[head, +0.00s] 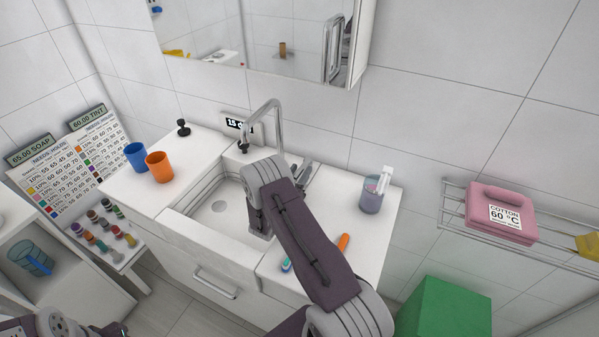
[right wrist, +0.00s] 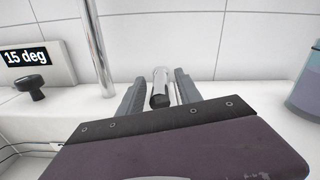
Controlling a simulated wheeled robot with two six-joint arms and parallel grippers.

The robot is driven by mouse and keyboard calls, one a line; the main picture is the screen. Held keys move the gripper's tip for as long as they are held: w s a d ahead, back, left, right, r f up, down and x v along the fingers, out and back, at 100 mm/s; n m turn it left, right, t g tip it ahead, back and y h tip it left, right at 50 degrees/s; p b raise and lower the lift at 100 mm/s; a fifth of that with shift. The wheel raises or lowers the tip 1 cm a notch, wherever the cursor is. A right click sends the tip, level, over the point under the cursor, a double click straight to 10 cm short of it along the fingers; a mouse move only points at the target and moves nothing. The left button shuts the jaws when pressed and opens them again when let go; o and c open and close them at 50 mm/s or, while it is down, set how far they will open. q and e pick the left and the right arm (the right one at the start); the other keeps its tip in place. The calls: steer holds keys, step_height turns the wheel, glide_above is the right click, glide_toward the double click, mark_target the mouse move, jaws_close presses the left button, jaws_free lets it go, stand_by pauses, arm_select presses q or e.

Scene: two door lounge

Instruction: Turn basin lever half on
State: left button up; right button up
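The basin (head: 222,212) is a white sink with a tall chrome faucet (head: 277,112) at its back edge. The basin lever (right wrist: 161,86), a short metal bar with a dark end, stands between the two grey fingers of my right gripper (right wrist: 160,92). The fingers are apart, one on each side of it, with small gaps showing. In the head view my right wrist covers much of this spot, and grey finger parts show right of the faucet (head: 304,174). Part of my left arm (head: 55,325) shows at the lower left; its fingertips cannot be made out.
Blue (head: 136,156) and orange (head: 159,167) cups stand on the left counter.

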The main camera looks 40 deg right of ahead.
jaws_close()
stand_by(1.3)
